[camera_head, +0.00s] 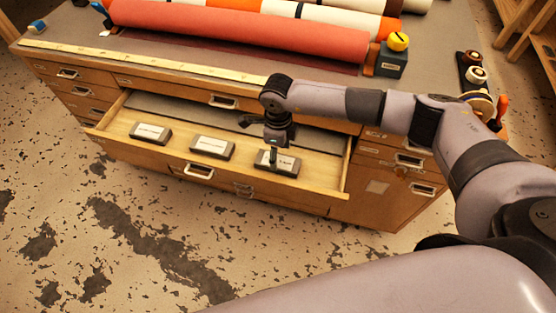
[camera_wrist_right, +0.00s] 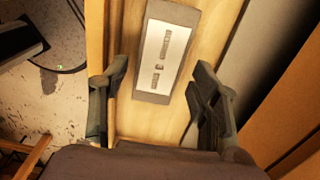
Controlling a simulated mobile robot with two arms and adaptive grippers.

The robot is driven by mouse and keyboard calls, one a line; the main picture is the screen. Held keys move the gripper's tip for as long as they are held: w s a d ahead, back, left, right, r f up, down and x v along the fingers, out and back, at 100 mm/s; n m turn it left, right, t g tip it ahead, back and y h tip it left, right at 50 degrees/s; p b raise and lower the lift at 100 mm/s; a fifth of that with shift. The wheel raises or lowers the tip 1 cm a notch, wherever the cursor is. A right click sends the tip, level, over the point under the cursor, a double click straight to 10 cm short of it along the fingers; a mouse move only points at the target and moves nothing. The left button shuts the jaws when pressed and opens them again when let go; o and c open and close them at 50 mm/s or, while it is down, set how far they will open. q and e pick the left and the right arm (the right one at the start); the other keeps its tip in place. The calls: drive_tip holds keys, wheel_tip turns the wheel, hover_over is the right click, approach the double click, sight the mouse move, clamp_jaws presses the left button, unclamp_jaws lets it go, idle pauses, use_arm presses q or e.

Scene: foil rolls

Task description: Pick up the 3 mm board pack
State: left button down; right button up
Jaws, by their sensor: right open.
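Three dark grey packs with white labels lie in an open wooden drawer (camera_head: 318,180): a left pack (camera_head: 151,133), a middle pack (camera_head: 212,147) and a right pack (camera_head: 289,166). The labels are too small to read, so I cannot tell which is the 3 mm board pack. My right gripper (camera_head: 273,155) points down over the right pack and hides part of it. In the right wrist view, the right gripper (camera_wrist_right: 161,70) is open, with one pack (camera_wrist_right: 164,50) lying ahead between the fingers, not gripped. My left gripper is not in view.
The drawer belongs to a wooden cabinet whose top (camera_head: 165,55) overhangs the drawer's back. A red roll (camera_head: 240,32) and other rolls lie on top, behind a yellow measuring strip (camera_head: 150,62). A tape dispenser (camera_head: 392,58) stands right of them. The drawer floor between packs is clear.

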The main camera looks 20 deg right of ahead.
sight(278, 158)
drive_tip(key=shift+f+p, duration=0.3)
drive_tip(key=shift+f, duration=1.45)
drive_tip(key=c, duration=1)
drive_tip(key=shift+r, duration=0.1)
